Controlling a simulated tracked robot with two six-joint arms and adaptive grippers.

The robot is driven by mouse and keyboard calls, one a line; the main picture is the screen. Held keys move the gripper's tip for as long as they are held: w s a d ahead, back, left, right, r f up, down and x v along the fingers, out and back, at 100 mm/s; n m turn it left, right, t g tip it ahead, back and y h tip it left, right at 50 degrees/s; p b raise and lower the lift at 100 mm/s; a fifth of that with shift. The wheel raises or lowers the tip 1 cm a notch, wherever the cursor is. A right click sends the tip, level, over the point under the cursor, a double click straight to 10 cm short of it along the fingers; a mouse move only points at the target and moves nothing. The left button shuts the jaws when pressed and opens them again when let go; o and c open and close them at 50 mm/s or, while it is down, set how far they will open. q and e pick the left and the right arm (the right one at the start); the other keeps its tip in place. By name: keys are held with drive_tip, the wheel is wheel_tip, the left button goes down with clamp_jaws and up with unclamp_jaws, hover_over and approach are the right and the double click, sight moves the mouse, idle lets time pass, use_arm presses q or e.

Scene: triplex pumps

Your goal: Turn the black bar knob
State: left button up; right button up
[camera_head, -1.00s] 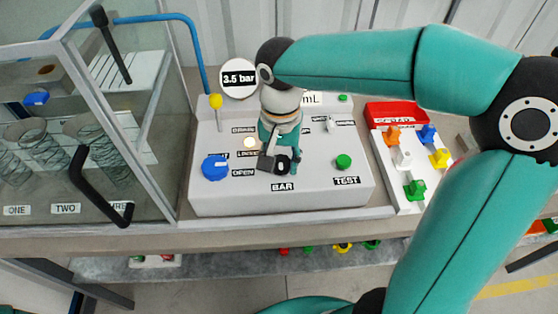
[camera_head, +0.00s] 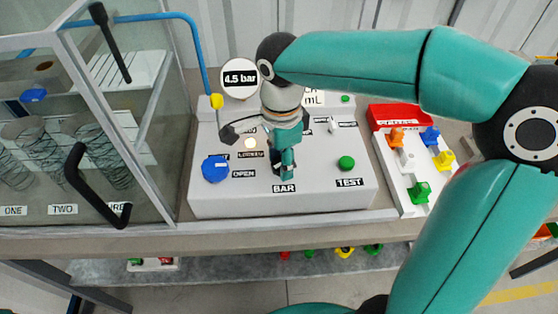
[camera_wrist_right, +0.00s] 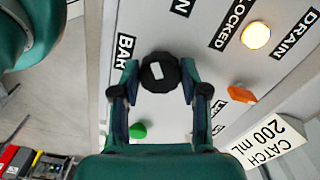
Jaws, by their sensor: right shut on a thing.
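The black bar knob (camera_wrist_right: 159,72) is round with a small white mark on top. It stands on the sloping white panel (camera_head: 325,195) beside the BAR label (camera_head: 284,188). In the right wrist view, my right gripper (camera_wrist_right: 158,78) has one finger on each side of the knob, shut on it. In the head view, my right gripper (camera_head: 284,158) points down at the panel and mostly hides the knob. The round display (camera_head: 239,78) behind the panel reads 4.5 bar. My left gripper is not in view.
A blue knob (camera_head: 215,168) is left of the gripper; a green button (camera_head: 346,163) is right. A glass cabinet (camera_head: 95,130) is at left. A tray of coloured pieces (camera_head: 408,165) is at right.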

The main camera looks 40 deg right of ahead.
sight(280, 162)
drive_tip(key=shift+w+d+r+m, duration=0.1)
drive_tip(key=shift+w+m, duration=0.15)
drive_tip(key=shift+m, duration=1.05)
drive_tip(key=o, duration=1.1)
drive_tip(key=shift+o, duration=0.2)
drive_tip(key=shift+s, duration=0.1)
wheel_tip(280, 162, up, 12)
